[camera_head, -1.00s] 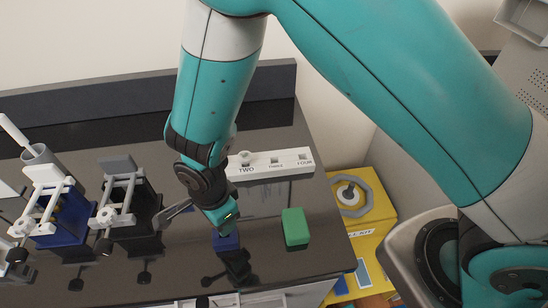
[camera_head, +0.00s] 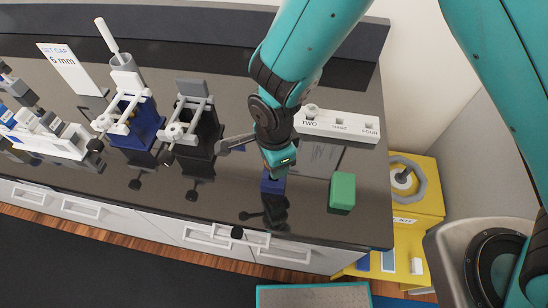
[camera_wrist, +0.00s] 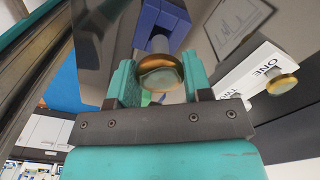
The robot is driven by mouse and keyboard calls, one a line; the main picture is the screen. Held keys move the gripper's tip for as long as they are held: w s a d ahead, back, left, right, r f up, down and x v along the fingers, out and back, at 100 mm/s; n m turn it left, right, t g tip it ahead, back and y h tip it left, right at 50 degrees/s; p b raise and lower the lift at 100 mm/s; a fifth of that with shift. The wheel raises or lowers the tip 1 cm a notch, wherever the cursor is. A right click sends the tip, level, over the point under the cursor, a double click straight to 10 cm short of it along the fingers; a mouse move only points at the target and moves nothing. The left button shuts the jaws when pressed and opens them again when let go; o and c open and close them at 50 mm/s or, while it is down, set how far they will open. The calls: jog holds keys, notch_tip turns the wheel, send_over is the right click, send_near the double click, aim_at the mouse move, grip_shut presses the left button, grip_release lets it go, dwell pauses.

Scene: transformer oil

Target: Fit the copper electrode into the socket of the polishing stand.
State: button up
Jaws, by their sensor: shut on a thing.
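My gripper (camera_wrist: 160,80) is in the wrist view, its teal fingers shut on the copper electrode (camera_wrist: 160,74), a round copper disc with a grey stem. The stem points toward a blue block (camera_wrist: 160,20), seemingly the polishing stand. I cannot tell whether the stem is in its socket, as the disc and the stem's end hide it. In the head view my gripper (camera_head: 279,160) is right over the small blue block (camera_head: 271,185) on the dark bench. The electrode cannot be made out there.
A white numbered rack (camera_head: 350,127) stands behind, with another copper-topped electrode (camera_wrist: 282,84) in it. A green block (camera_head: 342,190) stands to the right. Black (camera_head: 195,130) and blue (camera_head: 135,125) clamp-like fixtures stand left. The bench's front edge (camera_head: 215,213) is close.

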jog(key=shift+f+b, duration=1.65)
jog(key=shift+f, duration=0.55)
jog(key=o, duration=1)
jog(key=shift+r, duration=0.15)
notch_tip(320, 180, up, 17)
jog(key=b, duration=0.3)
jog(key=shift+r, duration=0.1)
jog(key=s+d+r+n+y, duration=0.1)
jog(key=s+d+r+n, duration=0.1)
jog(key=n, duration=0.5)
jog(key=s+d+r+n+y, duration=0.1)
jog(key=s+d+r+n, duration=0.2)
jog(key=s+d+n, duration=0.2)
jog(key=s+d+r+n+y, duration=0.2)
jog(key=s+d+n, duration=0.1)
jog(key=d+n, duration=0.4)
jog(key=shift+s+d+r+n+b, duration=0.1)
jog(key=shift+s+r+n+b, duration=0.25)
jog(key=shift+n, duration=0.55)
